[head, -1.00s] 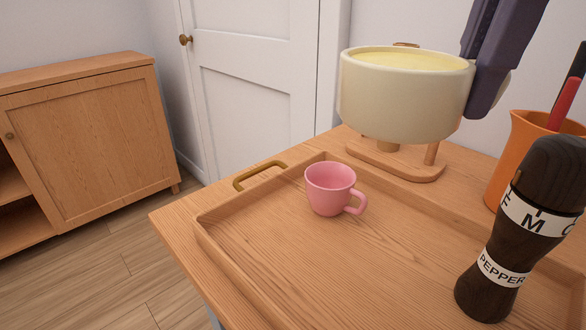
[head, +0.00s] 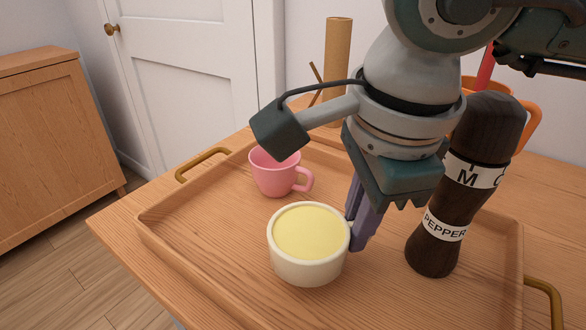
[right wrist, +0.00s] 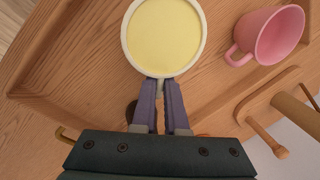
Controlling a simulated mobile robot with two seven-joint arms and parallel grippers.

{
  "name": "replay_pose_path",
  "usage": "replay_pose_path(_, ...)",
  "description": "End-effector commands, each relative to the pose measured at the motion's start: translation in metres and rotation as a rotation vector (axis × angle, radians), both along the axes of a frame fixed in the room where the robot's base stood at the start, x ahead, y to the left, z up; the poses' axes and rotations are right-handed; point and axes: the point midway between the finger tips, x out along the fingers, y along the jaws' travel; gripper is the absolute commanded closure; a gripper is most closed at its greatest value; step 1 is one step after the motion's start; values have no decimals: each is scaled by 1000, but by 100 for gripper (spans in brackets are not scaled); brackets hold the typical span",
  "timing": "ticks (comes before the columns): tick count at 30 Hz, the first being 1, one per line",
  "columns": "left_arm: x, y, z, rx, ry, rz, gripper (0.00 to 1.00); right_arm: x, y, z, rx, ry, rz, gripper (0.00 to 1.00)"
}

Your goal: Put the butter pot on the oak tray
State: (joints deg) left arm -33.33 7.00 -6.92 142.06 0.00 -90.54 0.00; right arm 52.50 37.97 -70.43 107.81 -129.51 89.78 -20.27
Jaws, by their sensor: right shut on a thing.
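The butter pot (head: 308,262) is a round cream pot filled with pale yellow butter. My right gripper (head: 352,218) is shut on its right side, and the pot is upright. It is over the front middle of the oak tray (head: 205,235), at or just above its floor; I cannot tell if it touches. In the right wrist view the fingers (right wrist: 160,88) grip the rim of the pot (right wrist: 163,38), with the tray (right wrist: 70,65) below. My left gripper is not in view.
A pink cup (head: 274,176) stands on the tray behind the pot. A dark pepper mill (head: 438,235) stands to the right of the gripper. A brown roll (head: 338,70) and an orange jug (head: 530,115) are at the back. The tray's left part is bare.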

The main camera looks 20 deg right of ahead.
Motion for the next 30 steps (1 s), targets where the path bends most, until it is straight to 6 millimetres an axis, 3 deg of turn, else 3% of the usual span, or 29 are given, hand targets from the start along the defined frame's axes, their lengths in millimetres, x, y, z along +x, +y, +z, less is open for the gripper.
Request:
replay_pose_path(4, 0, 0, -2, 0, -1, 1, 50, 0, 0, -19, 1, -1, 0, 100)
replay_pose_path(16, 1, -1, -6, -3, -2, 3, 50, 1, 1, -25, 2, -3, 0, 100)
replay_pose_path(17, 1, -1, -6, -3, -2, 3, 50, 0, 0, -25, 1, -1, 0, 88)
replay_pose_path(24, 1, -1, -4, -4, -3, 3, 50, 0, 0, -24, 0, -1, 0, 61)
replay_pose_path(30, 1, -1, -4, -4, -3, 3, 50, 0, 0, -24, 0, 0, 0, 60)
